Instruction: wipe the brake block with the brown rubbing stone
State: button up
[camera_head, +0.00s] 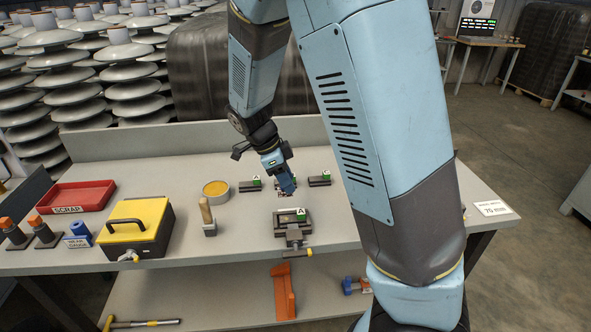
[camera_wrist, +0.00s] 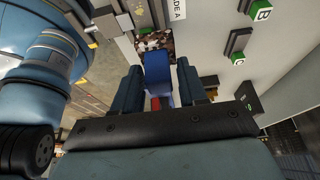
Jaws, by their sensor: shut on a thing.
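My gripper (camera_head: 287,187) is low over the middle of the bench, behind the clamp. In the wrist view its two fingers are closed on a blue block (camera_wrist: 158,76), with a small red part (camera_wrist: 155,103) below it. A speckled brown and white patch (camera_wrist: 153,42) lies beyond the fingertips; I cannot tell whether the held piece touches it. A dark block with a green A tag (camera_head: 291,217), possibly the brake block, sits in the clamp (camera_head: 294,236) at the front edge. I cannot make out the brown rubbing stone for certain.
Dark tagged blocks (camera_head: 250,185) (camera_head: 320,180) lie either side of my gripper. A yellow-topped box (camera_head: 135,222), a red scrap tray (camera_head: 75,196), a round tin (camera_head: 216,189) and a wooden-handled tool (camera_head: 207,215) stand to the left. My arm hides part of the bench's right side.

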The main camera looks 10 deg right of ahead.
jog(key=shift+w+a, duration=0.15)
jog(key=shift+w, duration=0.05)
dwell(0.3)
jog(key=shift+f, duration=0.2)
